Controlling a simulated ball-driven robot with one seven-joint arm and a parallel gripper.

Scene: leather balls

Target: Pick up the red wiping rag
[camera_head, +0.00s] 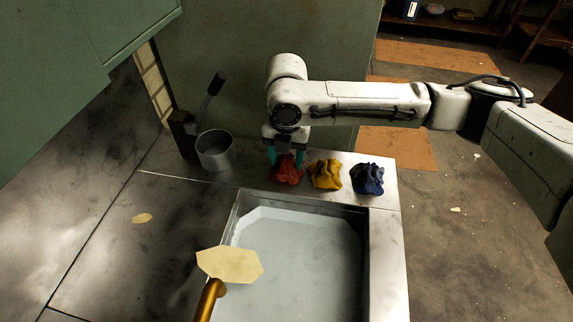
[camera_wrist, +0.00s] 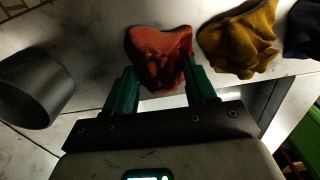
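The red wiping rag (camera_head: 286,170) is a crumpled cloth on the metal counter beyond the sink, leftmost of three rags. In the wrist view the red rag (camera_wrist: 160,55) lies at the tips of my gripper's green fingers. My gripper (camera_head: 285,157) points down right over the rag. In the wrist view my gripper (camera_wrist: 160,82) has its fingers apart, one on each side of the rag's near part. The right finger overlaps the rag's edge; whether it touches cannot be told.
A yellow rag (camera_head: 325,174) and a dark blue rag (camera_head: 367,179) lie to the right of the red one. A grey metal cup (camera_head: 215,150) and a lever device (camera_head: 190,130) stand to the left. The sink basin (camera_head: 300,255) is in front, with a brass-coloured handle (camera_head: 208,300) near it.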

